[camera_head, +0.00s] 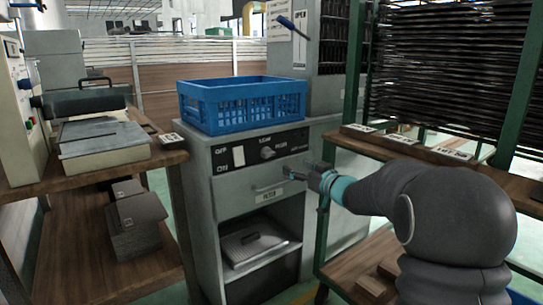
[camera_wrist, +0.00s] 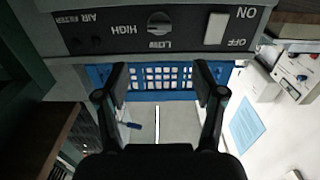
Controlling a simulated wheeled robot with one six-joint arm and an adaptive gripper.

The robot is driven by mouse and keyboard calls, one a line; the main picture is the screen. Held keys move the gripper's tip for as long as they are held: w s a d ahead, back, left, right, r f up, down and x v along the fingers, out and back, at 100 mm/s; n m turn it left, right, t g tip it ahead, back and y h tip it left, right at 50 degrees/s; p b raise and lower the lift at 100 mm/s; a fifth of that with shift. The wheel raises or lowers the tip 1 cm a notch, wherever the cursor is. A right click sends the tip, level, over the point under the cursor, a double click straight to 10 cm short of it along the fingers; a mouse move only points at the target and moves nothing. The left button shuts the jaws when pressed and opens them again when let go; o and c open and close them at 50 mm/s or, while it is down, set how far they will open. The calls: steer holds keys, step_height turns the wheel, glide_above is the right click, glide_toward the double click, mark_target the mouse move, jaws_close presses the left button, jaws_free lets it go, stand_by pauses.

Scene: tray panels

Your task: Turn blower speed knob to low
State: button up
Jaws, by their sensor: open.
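The blower speed knob (camera_head: 267,153) is a small round light knob on the black control panel (camera_head: 254,165) of the grey cabinet. LOW is printed above it and HIGH to its upper right. The knob also shows near the top of the wrist view (camera_wrist: 158,22), where the panel appears upside down. I cannot tell which mark its pointer faces. My gripper (camera_head: 307,172) is in front of the cabinet, to the right of and a little below the knob in the head view. In the wrist view my gripper (camera_wrist: 160,80) has its two dark fingers wide apart, with nothing between them.
A white rocker switch (camera_head: 238,155) marked OFF and ON sits left of the knob. A blue crate (camera_head: 243,112) stands on the cabinet top. A drawer handle (camera_head: 268,187) is below the panel. A green-posted rack (camera_head: 345,95) stands close on the right.

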mark_target(271, 154)
steer(key=x, duration=1.3)
steer(key=shift+w+a+p, duration=0.15)
steer(key=shift+w+p, duration=0.15)
steer(key=shift+w, duration=0.1)
steer(key=c, duration=1.1)
